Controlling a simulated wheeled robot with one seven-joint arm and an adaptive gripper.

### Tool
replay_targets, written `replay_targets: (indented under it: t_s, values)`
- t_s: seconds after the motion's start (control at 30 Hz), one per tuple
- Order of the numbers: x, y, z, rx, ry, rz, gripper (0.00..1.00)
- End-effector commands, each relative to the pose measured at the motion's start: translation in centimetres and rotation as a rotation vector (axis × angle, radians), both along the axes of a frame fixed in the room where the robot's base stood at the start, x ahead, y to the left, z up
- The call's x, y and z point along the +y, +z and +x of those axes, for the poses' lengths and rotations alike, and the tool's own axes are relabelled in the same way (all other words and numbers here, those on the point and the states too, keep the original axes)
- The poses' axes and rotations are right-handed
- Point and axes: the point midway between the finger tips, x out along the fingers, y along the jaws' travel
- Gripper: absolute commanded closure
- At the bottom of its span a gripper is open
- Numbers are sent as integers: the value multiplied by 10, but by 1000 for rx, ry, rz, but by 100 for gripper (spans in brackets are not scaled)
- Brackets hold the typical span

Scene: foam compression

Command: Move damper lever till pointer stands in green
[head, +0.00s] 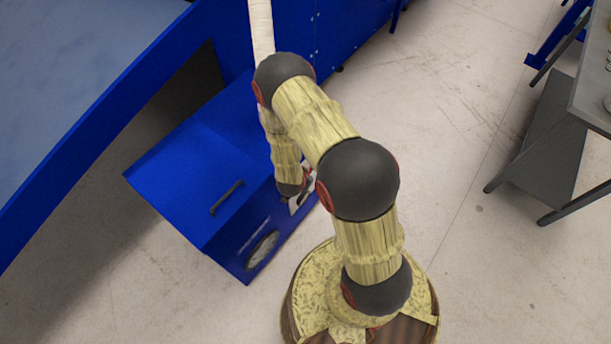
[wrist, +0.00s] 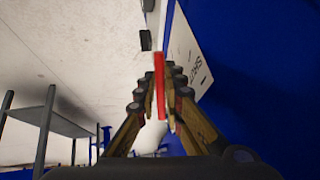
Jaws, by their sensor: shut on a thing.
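The blue box (head: 190,165) stands on the floor. The round pale gauge (head: 263,249) is on its front face, seen at a steep angle. Its pointer and any green zone are too small to make out. My gripper (wrist: 161,104) is shut on the red damper lever (wrist: 159,72), which sticks out between the fingertips in the wrist view. Beside the lever, a white plate (wrist: 187,56) with dark lettering lies on the blue face. In the head view my arm hides most of the lever and the gripper's tips, near the face's right end.
A dark handle (head: 227,197) is on the box's top. A large blue machine (head: 345,35) rises behind it. A grey table (head: 590,95) stands at the right. The pale floor (head: 450,130) between them is clear.

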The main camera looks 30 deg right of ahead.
Motion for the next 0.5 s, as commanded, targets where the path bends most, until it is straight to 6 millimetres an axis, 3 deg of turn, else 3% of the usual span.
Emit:
replay_targets:
  t_s: [0.4,0.43,0.5]
  values:
    - [0,-1,-1,0,0,-6,100]
    - [0,-1,-1,0,0,-6,90]
    - [0,-1,-1,0,0,-6,86]
